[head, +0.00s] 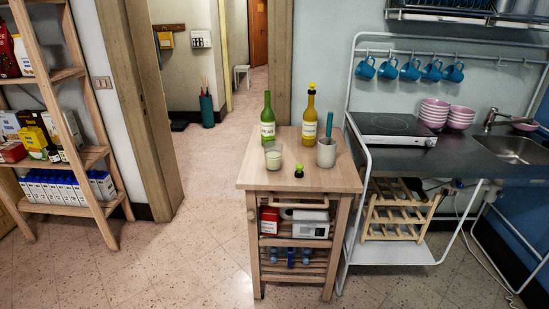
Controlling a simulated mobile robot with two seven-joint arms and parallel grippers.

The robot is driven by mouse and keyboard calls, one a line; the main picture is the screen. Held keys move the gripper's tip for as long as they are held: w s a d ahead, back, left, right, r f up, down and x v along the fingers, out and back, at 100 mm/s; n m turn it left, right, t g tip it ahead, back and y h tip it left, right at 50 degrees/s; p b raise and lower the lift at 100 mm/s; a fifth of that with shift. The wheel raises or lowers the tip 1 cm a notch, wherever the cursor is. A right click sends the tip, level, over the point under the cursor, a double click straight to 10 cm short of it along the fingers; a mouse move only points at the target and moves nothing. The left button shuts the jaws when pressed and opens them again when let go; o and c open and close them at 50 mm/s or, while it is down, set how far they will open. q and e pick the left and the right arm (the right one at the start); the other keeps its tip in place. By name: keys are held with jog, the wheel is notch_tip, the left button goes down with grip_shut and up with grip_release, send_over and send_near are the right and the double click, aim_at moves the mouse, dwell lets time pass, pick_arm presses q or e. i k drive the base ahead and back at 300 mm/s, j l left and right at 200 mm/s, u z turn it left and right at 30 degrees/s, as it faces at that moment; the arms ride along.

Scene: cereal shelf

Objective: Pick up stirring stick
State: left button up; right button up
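A thin blue stick (329,124), which looks like the stirring stick, stands upright in a grey cup (326,153). Its lower part is hidden inside the cup. The cup is on the right side of the top of a small wooden cart (255,176). Neither of my grippers shows in the head view.
On the cart top are a green bottle (267,122), a yellow bottle (309,122), a glass with pale liquid (273,158) and a small green-topped item (299,171). A counter with a hotplate (392,128) adjoins on the right. A wooden shelf (72,158) stands left; floor between is clear.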

aim_at(331, 114)
jog(key=z, duration=0.4)
jog(key=j+z, duration=0.15)
jog(key=z, duration=0.3)
jog(key=i+j+z, duration=0.1)
jog(key=z, duration=0.3)
jog(key=j+z, duration=0.1)
jog(key=z, duration=0.35)
jog(key=j+z, duration=0.35)
jog(key=k+j+z, duration=0.2)
jog(key=j+z, duration=0.2)
jog(key=k+j+z, duration=0.1)
jog(key=j, duration=0.2)
jog(key=k+j+z, duration=0.1)
jog(key=j, duration=0.2)
jog(key=k+j+z, duration=0.15)
jog(key=j, duration=0.15)
jog(key=k+j, duration=0.2)
jog(key=j, duration=0.2)
jog(key=k+j, duration=0.25)
jog(key=j, duration=0.15)
